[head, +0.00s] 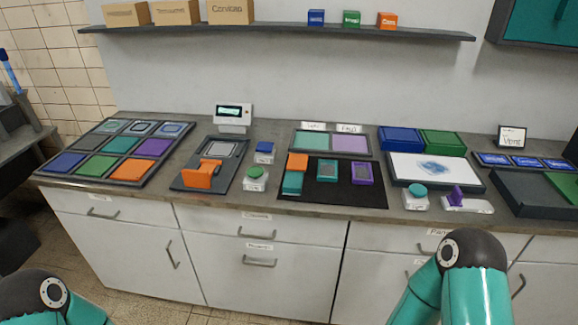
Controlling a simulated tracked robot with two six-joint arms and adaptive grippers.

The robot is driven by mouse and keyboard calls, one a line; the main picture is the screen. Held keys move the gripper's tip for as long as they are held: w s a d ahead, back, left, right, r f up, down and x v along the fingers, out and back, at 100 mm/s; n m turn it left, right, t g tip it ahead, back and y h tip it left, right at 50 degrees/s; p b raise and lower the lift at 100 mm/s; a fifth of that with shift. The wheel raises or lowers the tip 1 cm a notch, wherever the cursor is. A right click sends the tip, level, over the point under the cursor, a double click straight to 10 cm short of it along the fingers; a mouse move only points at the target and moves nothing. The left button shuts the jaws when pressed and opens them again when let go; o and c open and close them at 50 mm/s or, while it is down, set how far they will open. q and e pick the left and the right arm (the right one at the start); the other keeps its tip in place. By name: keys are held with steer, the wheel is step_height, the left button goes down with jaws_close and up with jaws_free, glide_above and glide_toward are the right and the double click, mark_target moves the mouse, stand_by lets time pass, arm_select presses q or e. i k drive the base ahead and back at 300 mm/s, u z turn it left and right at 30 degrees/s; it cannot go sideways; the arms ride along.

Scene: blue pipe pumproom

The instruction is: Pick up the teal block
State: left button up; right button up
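A teal block (292,183) is at the left edge of the black mat (345,194) on the counter. An orange block (297,161) is right behind it; I cannot tell whether they touch. Another teal piece with a grey face (327,170) lies on the mat to the right, beside a purple piece with a grey face (362,173). Neither of my grippers shows. Only dark and teal links of my arms are in view at the bottom left and bottom right, below the counter.
A tray of coloured tiles (58,183) is at left, beside a dark stand with an orange part (202,174). A white box with a green button (254,179) is left of the mat. Right are a white panel (435,170) and a teal-button box (416,202). A shelf (280,31) hangs above.

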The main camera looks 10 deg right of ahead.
mark_target(294, 179)
steer(key=z, duration=0.3)
steer(key=i, duration=0.95)
steer(key=z, duration=0.55)
steer(key=k, duration=0.8)
steer(key=z, duration=0.2)
steer(key=i, duration=0.75)
steer(key=u, duration=0.05)
